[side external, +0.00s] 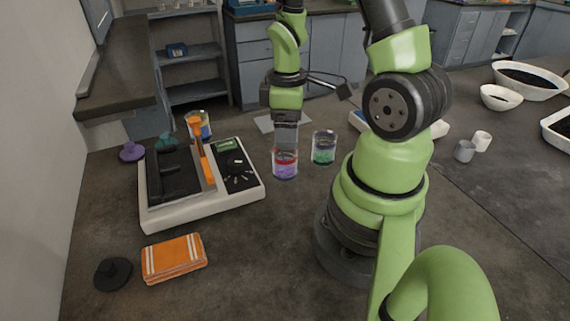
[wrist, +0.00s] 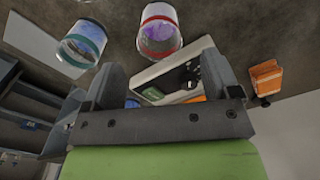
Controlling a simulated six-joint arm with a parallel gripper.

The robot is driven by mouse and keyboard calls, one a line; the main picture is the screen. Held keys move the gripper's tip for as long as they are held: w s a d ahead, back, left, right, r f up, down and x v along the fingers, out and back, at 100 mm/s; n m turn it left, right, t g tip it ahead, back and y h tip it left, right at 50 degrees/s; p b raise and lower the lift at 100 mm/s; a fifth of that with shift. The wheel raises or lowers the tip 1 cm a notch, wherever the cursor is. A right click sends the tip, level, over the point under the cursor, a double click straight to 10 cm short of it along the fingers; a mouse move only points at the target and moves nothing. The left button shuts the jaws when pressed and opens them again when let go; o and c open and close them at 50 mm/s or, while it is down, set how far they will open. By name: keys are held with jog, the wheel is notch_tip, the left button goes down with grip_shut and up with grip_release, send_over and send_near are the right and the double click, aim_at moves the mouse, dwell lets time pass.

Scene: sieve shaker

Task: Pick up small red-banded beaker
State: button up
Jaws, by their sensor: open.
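The small red-banded beaker (side external: 285,168) is clear glass with purple contents and stands upright on the bench, right of the shaker. It also shows at the top of the wrist view (wrist: 159,32), beyond the fingertips. My gripper (side external: 287,147) points down just above and behind the beaker in the side view, its lower end overlapping the rim there. In the wrist view my gripper (wrist: 161,75) has its fingers wide apart, with nothing held between them. I cannot tell the exact gap between fingertips and beaker.
A green-banded beaker (side external: 324,150) stands close to the right. The sieve shaker (side external: 250,191) with an orange clamp (side external: 206,163) is on the left, another beaker (side external: 207,122) behind it. An orange cloth (side external: 174,259) and a black knob-like piece (side external: 113,273) lie in front. Bench is clear before the red-banded beaker.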

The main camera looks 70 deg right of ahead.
aim_at(285, 159)
jog(key=shift+w+f, duration=0.2)
jog(key=shift+f, duration=4.2)
jog(key=c, duration=1)
jog(key=shift+c, duration=0.2)
jog(key=shift+r, duration=0.15)
